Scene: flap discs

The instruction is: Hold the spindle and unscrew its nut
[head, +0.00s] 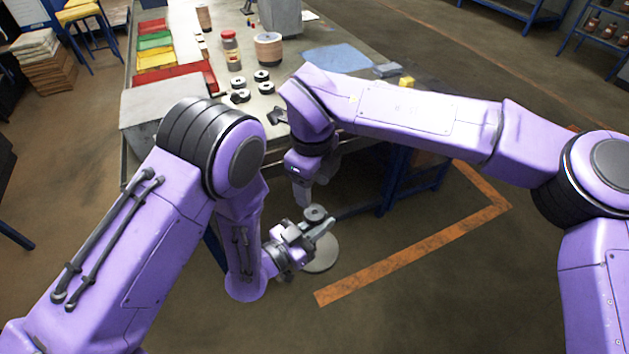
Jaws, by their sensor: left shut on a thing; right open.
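My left gripper (318,232) is the lower one, in front of the table's near edge. It is shut on the spindle, whose dark round top (315,213) shows just above the fingers. A pale grey disc (323,257) shows below the gripper; I cannot tell whether it belongs to the spindle. My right gripper (303,197) points down just above and left of the dark top. It is open and looks apart from it. The nut cannot be told from the dark top at this size.
The workbench (330,35) lies behind both grippers. It carries several black-and-white rings (262,76), a red-capped jar (230,45), a wooden-sided drum (268,50), coloured trays (155,45) and a blue mat (336,57). Open floor with an orange line (410,256) lies right.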

